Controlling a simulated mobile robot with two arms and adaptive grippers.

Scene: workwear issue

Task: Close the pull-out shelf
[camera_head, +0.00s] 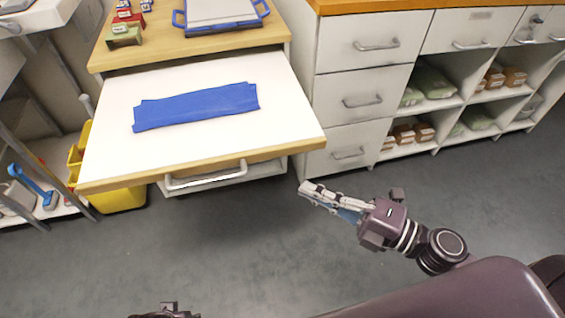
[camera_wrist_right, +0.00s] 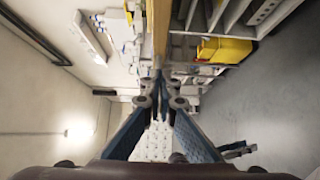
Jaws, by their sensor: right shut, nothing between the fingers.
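The pull-out shelf (camera_head: 200,146) is out from under the wooden top of its unit. My right gripper (camera_head: 306,189) is shut and empty, just beyond the shelf's front right corner and apart from the handle. In the right wrist view its fingertips (camera_wrist_right: 158,84) meet, with a wooden edge (camera_wrist_right: 161,30) ahead of them. Only a dark bit of my left arm shows at the bottom edge; its fingers are out of view.
A blue-rimmed tray (camera_head: 222,24) and small red and green items stand on the wooden top (camera_head: 160,45). White drawers (camera_head: 360,60) and open cubbies stand to the right. A yellow bin (camera_head: 118,198) is at the left. The grey floor in front is clear.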

